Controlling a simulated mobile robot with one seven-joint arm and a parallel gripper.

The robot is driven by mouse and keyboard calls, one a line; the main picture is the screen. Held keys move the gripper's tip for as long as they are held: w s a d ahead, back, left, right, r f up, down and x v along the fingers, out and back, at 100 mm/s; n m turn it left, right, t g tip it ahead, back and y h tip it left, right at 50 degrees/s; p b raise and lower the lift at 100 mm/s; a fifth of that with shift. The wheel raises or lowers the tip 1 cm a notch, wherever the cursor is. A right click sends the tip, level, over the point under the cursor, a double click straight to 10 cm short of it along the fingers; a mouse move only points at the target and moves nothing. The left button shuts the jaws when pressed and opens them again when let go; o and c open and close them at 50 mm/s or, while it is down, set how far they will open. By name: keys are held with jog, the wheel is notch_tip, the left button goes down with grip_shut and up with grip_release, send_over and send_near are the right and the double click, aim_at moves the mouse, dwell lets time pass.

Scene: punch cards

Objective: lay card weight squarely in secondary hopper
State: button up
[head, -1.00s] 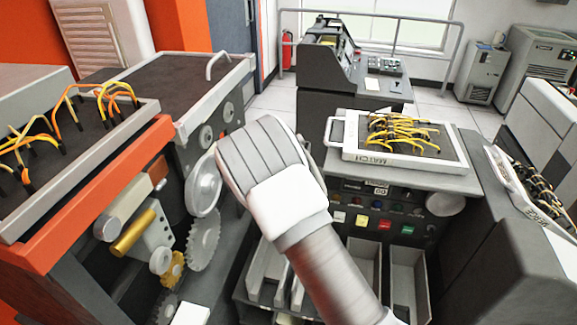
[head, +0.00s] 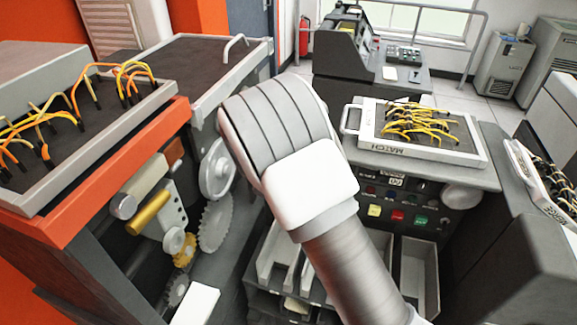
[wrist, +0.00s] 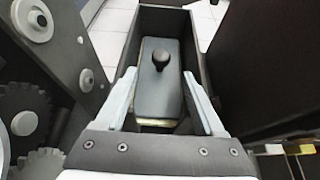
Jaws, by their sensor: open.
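The card weight (wrist: 160,98) is a dark grey plate with a round black knob (wrist: 160,60). It lies inside a narrow dark bin, apparently the secondary hopper (wrist: 137,25), with its long side running along the bin. A pale edge, perhaps cards, shows under its near end. My gripper (wrist: 159,82) is open, with one pale finger on each side of the weight. Whether the fingers touch the weight is unclear. In the head view my arm hides the gripper, the weight and this bin.
Left are an orange-trimmed machine (head: 110,195) with gears and levers, and a wired panel (head: 20,190). Right is a machine with a MATCH plugboard (head: 365,143), coloured buttons and pale card pockets (head: 418,275). Gears (wrist: 28,115) and a dark side wall stand close to my gripper.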

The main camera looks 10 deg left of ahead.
jog(key=v, duration=1)
jog(key=shift+r, duration=0.5)
